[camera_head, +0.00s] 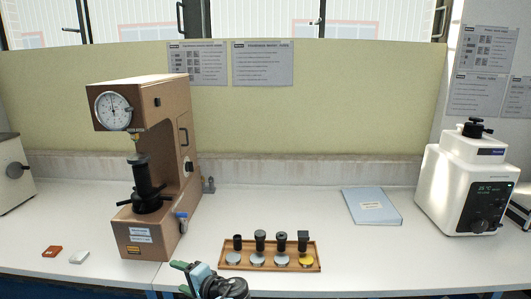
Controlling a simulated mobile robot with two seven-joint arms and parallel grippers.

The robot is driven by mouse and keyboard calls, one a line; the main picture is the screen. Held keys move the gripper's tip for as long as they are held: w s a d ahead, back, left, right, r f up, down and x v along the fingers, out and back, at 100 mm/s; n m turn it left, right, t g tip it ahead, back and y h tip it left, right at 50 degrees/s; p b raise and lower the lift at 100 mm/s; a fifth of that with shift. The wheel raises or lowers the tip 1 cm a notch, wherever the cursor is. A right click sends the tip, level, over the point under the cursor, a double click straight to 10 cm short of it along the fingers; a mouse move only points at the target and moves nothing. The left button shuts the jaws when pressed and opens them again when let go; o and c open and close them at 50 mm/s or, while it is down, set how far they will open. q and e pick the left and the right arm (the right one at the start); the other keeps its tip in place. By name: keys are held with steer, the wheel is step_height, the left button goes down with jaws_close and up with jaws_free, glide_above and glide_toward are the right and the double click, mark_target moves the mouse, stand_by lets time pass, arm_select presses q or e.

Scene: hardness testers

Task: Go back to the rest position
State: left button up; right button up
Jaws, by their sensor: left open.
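My left gripper (184,277) is at the bottom of the head view, by the front edge of the bench. Its two green-tipped fingers point left and are spread apart, with nothing visible between them. It is in front of the brown hardness tester (177,135) and just left of and nearer than the wooden tray (315,262). The tester has a round dial (113,110) and a black spindle (143,176). My right gripper is not in view.
A white machine (466,180) stands at the right. The bench's right front is clear.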

arm_select(q)
steer(key=s+d+f+g+h, duration=0.15)
steer(key=s+f+h, duration=0.35)
steer(key=s+f, duration=0.6)
steer(key=s+d+f+t+h, duration=0.1)
steer(key=s+d+f+h, duration=0.25)
steer(key=s+f, duration=0.75)
steer(key=s+f+n+h, duration=0.2)
steer(key=s+f+h, duration=0.3)
steer(key=s, duration=0.5)
steer(key=s+a+r+n+t+h, duration=0.1)
steer(key=s+a+r+n, duration=0.1)
steer(key=s+r, duration=0.5)
steer(key=s, duration=0.4)
steer(key=shift+a+t, duration=0.35)
steer(key=shift+a, duration=0.05)
steer(key=shift+s+h, duration=0.1)
steer(key=shift+h, duration=0.15)
